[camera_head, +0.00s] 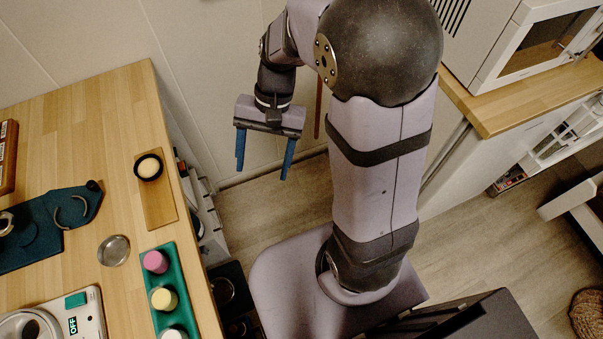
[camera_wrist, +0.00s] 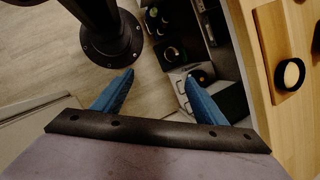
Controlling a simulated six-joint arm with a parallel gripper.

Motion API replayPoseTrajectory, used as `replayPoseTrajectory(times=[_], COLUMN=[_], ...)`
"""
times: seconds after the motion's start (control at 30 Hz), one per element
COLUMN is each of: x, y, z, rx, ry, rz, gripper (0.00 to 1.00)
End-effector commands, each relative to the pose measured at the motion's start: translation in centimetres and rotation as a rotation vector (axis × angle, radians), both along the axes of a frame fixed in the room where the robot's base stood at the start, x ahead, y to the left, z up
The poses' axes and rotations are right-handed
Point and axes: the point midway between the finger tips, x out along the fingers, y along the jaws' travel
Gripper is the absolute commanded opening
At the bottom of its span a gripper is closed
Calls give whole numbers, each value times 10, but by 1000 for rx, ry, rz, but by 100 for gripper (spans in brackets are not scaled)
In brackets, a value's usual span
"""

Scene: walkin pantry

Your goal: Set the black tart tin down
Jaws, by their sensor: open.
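The black tart tin (camera_head: 149,167), round with a pale inside, sits on a small wooden board (camera_head: 159,208) near the right edge of the counter. It also shows at the right of the wrist view (camera_wrist: 290,74), on the same board. My gripper (camera_head: 264,160) hangs in the air to the right of the counter, over the floor gap. Its two blue fingers are spread apart with nothing between them, and they are clear of the tin. In the wrist view the open fingers (camera_wrist: 158,95) point towards the floor and shelf units.
The wooden counter (camera_head: 110,130) also holds a green tray (camera_head: 172,262) with pink, yellow and white items, a small metal dish (camera_head: 114,250), a dark teal mat (camera_head: 48,245) and a scale (camera_head: 78,318). A microwave (camera_head: 540,42) stands on the right counter.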

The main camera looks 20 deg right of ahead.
Motion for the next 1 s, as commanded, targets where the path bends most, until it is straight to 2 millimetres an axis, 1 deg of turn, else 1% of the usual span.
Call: replayPoseTrajectory(times=[0.03, 0.1, 0.2, 0.3, 0.47, 0.77, 0.87, 1.0], x=[-14, -27, -41, -49, -54, -55, -55, -55], y=[-13, -31, -49, -61, -68, -68, -68, -68], z=[-3, -9, -16, -20, -22, -23, -16, 3], rx=[-48, -109, -176, -217, -246, -247, -247, -246], ry=[-58, -131, -210, -262, -298, -298, -297, -298], rz=[82, 199, 340, 443, 518, 521, 520, 519], gripper=[66, 66, 66, 66, 66, 66, 66, 66])
